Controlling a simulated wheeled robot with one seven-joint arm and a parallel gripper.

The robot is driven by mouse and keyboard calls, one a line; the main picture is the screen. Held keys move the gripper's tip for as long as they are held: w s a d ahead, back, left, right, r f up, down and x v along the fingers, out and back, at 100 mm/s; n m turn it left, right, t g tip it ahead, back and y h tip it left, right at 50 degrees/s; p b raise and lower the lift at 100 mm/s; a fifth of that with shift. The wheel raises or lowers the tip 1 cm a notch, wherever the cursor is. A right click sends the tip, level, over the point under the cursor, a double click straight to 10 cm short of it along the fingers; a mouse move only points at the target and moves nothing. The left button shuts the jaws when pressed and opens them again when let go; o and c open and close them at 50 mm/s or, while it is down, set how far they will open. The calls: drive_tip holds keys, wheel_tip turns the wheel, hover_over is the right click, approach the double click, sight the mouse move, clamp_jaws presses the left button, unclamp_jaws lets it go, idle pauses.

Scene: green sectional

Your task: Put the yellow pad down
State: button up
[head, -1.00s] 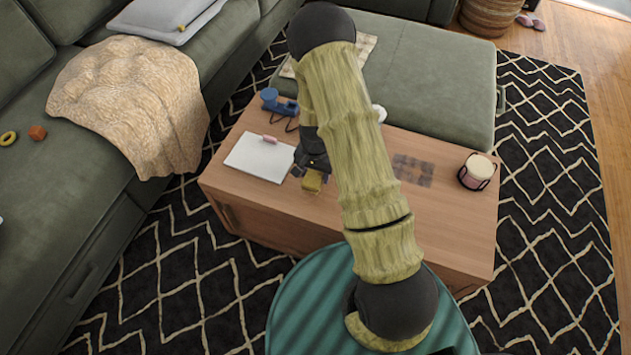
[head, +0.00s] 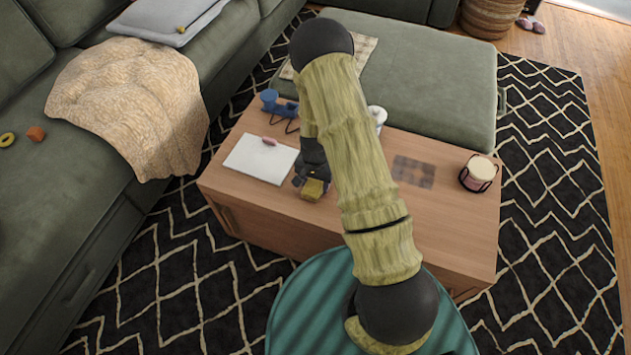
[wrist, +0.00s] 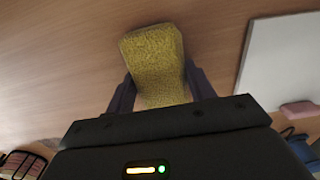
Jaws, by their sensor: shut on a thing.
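The yellow pad (wrist: 153,55) is a rough, block-shaped sponge between the two fingers of my gripper (wrist: 160,88) in the wrist view. My gripper is shut on it, and the pad's far end sticks out beyond the fingertips. In the head view the pad (head: 313,190) shows near the front edge of the wooden coffee table (head: 270,215), beside my gripper (head: 308,180). I cannot tell whether the pad touches the table top. My arm hides part of the table behind it.
A white sheet (head: 255,160) with a pink eraser-like piece (head: 269,142) lies left of the pad. A blue object (head: 277,103) stands behind. A checkered patch (head: 414,172) and a candle jar (head: 478,173) are to the right. Bare wood lies around the pad.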

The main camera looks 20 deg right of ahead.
sight(315, 181)
drive_tip(key=o, duration=0.9)
drive_tip(key=shift+f, duration=0.15)
drive_tip(key=shift+o, duration=0.3)
drive_tip(key=shift+s+d, duration=0.1)
drive_tip(key=shift+s, duration=0.05)
drive_tip(key=shift+s+d+f, duration=0.1)
drive_tip(key=shift+s, duration=0.05)
wheel_tip(315, 181, up, 13)
drive_tip(key=p, duration=0.3)
drive_tip(key=shift+w+a+p, duration=0.2)
drive_tip(key=shift+w+p, duration=0.05)
drive_tip(key=shift+p, duration=0.1)
drive_tip(key=shift+f, duration=0.1)
